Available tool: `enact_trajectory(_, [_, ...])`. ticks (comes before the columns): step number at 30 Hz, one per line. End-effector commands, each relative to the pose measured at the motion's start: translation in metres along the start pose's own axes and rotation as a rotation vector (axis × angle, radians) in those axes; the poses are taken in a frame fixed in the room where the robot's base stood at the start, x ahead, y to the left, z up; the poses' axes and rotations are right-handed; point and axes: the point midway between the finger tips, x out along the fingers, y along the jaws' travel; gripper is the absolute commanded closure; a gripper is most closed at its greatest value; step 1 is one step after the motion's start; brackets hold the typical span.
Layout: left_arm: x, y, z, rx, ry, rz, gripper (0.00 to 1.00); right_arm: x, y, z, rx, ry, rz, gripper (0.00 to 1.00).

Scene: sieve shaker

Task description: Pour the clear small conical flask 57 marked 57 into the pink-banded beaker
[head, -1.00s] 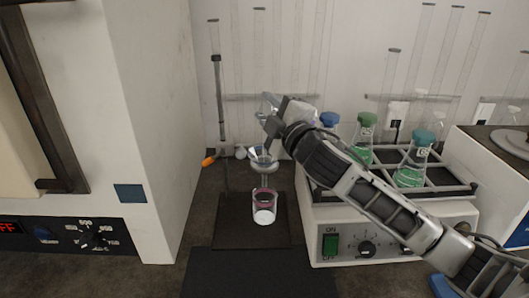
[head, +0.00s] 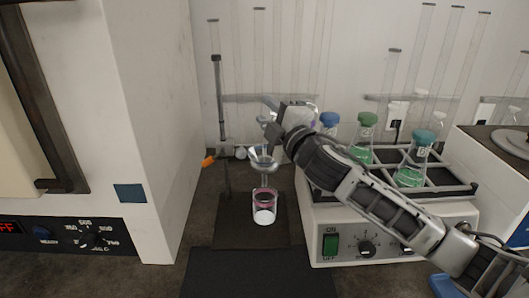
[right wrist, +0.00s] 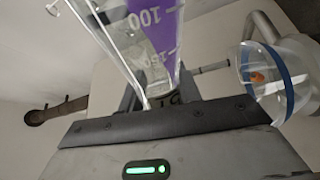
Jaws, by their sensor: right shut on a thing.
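The clear conical flask 57 (right wrist: 140,40) fills the top of the right wrist view. It has a purple panel with graduations, and a dark mark, partly hidden, shows near the jaws. My right gripper (head: 271,128) is shut on it. In the head view the flask (head: 268,102) is tilted and mostly hidden behind the gripper, above and apart from the beaker. The pink-banded beaker (head: 264,208) stands upright on a dark base with pale contents. A clear funnel (head: 263,158) sits above it; its blue rim shows in the right wrist view (right wrist: 288,80). My left gripper is out of view.
A stand rod (head: 220,110) with an orange-tipped clamp (head: 208,161) is left of the funnel. A white shaker (head: 390,230) carrying stoppered green flasks (head: 410,175) stands at right. A large white oven (head: 150,130) bounds the left. A dark mat (head: 240,275) lies clear in front.

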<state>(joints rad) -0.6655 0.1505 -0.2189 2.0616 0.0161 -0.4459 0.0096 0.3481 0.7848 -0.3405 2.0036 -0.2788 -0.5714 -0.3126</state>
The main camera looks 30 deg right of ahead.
Motion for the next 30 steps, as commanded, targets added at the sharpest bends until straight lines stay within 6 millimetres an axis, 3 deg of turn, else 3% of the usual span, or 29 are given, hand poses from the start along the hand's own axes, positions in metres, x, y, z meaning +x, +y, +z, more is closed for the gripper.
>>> enact_trajectory(30, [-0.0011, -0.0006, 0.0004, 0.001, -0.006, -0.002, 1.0, -0.0001, -0.0006, -0.0011, -0.079, 0.011, 0.001, 1.0])
